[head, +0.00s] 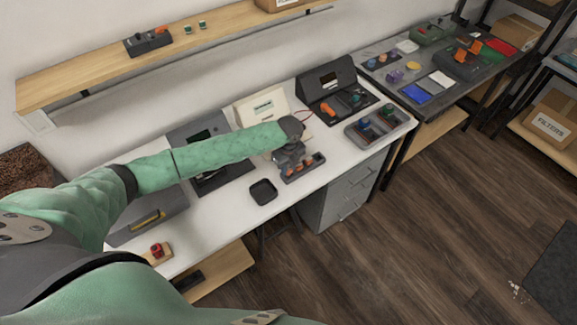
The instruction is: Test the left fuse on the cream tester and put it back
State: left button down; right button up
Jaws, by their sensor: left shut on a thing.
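The cream tester (262,106) stands at the back of the white bench, with a small display on its sloped face. The dark fuse block (312,168) lies in front of it, with orange fuses (307,161) showing in it. My left gripper (289,166) points down over the left part of this block. It is shut on a fuse that looks like the left one, mostly hidden by the jaws. I cannot tell whether that fuse is seated or lifted. My right gripper is out of view.
A dark case (340,95) with an orange item and a grey tray (381,124) of knobs stand to the right. A red button (157,251) is at the near left. A shelf (190,42) runs above the bench.

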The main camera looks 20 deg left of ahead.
pick_arm(q)
jog(key=shift+f, duration=0.45)
dwell(1.0)
jog(key=c, duration=0.9)
grip_release()
jog(key=shift+r+p, duration=1.45)
jog(key=shift+r, duration=0.2)
jog(key=shift+r+p, duration=0.8)
jog(key=shift+r, duration=0.15)
jog(key=shift+r+p, duration=0.3)
jog(key=shift+r, duration=1.6)
